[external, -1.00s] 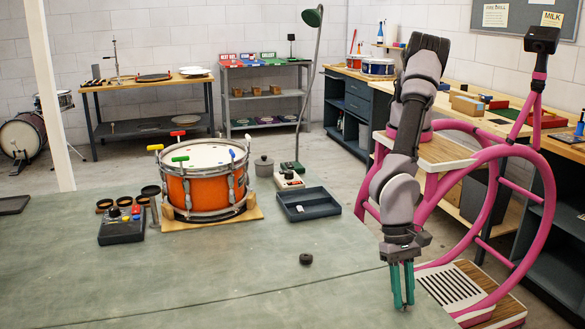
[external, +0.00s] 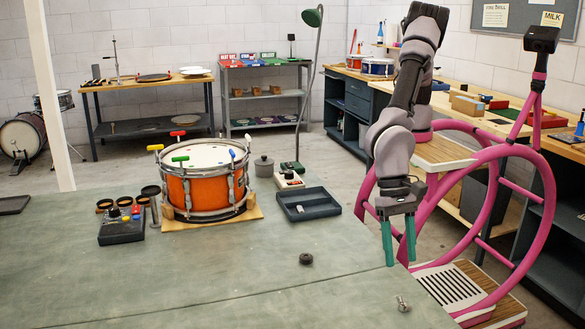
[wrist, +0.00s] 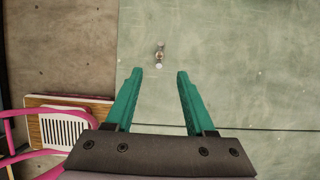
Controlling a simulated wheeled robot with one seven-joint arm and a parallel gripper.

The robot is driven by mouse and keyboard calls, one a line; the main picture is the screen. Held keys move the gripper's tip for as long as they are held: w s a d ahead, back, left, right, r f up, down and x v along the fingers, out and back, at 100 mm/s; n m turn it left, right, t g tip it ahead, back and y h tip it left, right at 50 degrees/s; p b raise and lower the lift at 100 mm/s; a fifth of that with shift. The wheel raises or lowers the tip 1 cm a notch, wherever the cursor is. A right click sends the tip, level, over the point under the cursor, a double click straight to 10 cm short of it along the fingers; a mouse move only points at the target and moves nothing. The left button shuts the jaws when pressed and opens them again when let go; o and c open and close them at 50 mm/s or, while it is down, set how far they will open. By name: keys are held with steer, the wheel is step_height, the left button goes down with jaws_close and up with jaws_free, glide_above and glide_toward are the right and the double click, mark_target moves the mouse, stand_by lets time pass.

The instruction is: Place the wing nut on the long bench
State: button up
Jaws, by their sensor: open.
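The wing nut (external: 403,304), a small metallic piece, lies on the green-topped bench (external: 240,285) near its right edge. In the wrist view the wing nut (wrist: 159,55) shows just beyond the fingertips, in line with the gap between them. My gripper (external: 400,262) has two green fingers spread apart with nothing between them. It hangs above the bench edge, apart from the wing nut. In the wrist view the open gripper (wrist: 160,72) is also empty.
A dark round knob (external: 306,258) sits left of the wing nut. A dark tray (external: 309,204), an orange drum (external: 203,190) and a control box (external: 122,226) stand farther back. The front of the green top is mostly clear.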

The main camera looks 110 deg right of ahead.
steer(key=v, duration=0.2)
steer(key=shift+d+r, duration=0.15)
steer(key=shift+r, duration=0.05)
steer(key=shift+r, duration=0.1)
steer(key=w+d+r+n+t, duration=0.1)
steer(key=w+d+r, duration=0.2)
steer(key=d+r, duration=0.35)
steer(key=w+d+r+n, duration=0.1)
steer(key=w+d+r, duration=0.2)
steer(key=d+r, duration=0.3)
steer(key=s+d+r+n+t+y, duration=0.15)
steer(key=d+r+n, duration=0.25)
steer(key=d+r, duration=1.3)
steer(key=s+d+r+n+t+h, duration=0.1)
steer(key=s+d+r+n, duration=0.15)
steer(key=s+d, duration=0.45)
steer(key=s+d+r+n+t+h, duration=0.1)
steer(key=s+d+r+n+t, duration=0.15)
steer(key=d, duration=0.85)
steer(key=s+d+f+n+t+h, duration=0.1)
steer(key=s+d+n+h, duration=0.1)
steer(key=s+d, duration=0.6)
steer(key=s, duration=0.4)
steer(key=shift+d+n, duration=0.25)
steer(key=shift+n, duration=0.15)
steer(key=shift+f, duration=0.15)
